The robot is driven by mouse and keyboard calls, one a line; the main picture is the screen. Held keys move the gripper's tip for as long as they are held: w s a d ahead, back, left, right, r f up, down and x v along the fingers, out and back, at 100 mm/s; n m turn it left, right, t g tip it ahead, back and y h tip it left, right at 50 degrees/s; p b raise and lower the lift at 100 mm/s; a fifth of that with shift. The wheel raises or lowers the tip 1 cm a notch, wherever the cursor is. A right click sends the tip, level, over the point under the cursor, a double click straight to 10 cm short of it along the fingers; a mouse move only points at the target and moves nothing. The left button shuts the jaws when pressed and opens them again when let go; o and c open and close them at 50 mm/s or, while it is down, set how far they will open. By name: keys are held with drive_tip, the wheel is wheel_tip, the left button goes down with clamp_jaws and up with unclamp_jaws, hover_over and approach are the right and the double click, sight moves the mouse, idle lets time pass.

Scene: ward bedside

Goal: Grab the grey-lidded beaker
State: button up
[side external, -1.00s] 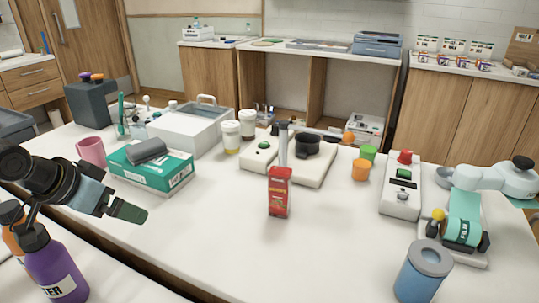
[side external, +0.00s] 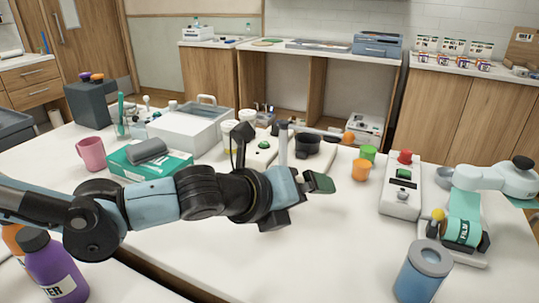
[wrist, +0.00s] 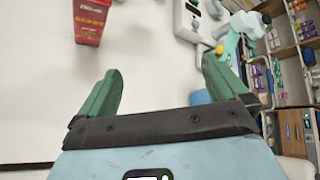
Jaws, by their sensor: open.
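The beaker (side external: 421,276) is a blue cylinder with a greyish lid. It stands upright near the front right of the table in the side view. In the wrist view a small blue patch (wrist: 200,97), seemingly part of it, shows beside the right finger, which hides much of it. My gripper (side external: 303,203) is open and empty above the middle of the table, left of the beaker and apart from it. Its two green fingers (wrist: 160,78) are spread in the wrist view, with bare white tabletop between them.
A red carton (wrist: 91,18) lies ahead of the left finger in the wrist view; my arm hides it in the side view. A white device with a red knob (side external: 401,190) and a teal-and-white machine (side external: 464,217) stand behind the beaker. White tabletop (side external: 345,250) is clear left of it.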

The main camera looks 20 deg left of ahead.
sight(436, 254)
drive_tip(key=s+d+f+m+h, duration=0.25)
drive_tip(key=d+m, duration=0.35)
drive_tip(key=d, duration=0.3)
drive_tip(key=s+d+f+m+h, duration=0.1)
drive_tip(key=s+d+m+h, duration=0.1)
drive_tip(key=s+d+m, duration=0.4)
drive_tip(key=shift+m+y, duration=0.25)
drive_tip(key=shift+m, duration=0.15)
drive_tip(key=x, duration=0.3)
drive_tip(key=r+x, duration=0.1)
drive_tip(key=x, duration=0.5)
drive_tip(key=shift+w+d+r, duration=0.15)
drive_tip(key=shift+w+d, duration=0.15)
drive_tip(key=shift+w, duration=0.05)
drive_tip(key=shift+r+x, duration=0.15)
drive_tip(key=shift+x, duration=0.8)
drive_tip(key=shift+r+x, duration=0.1)
drive_tip(key=shift+x, duration=1.7)
drive_tip(key=shift+w+a, duration=0.1)
drive_tip(key=shift+c, duration=0.3)
drive_tip(key=c, duration=1.2)
drive_tip(key=shift+r, duration=0.1)
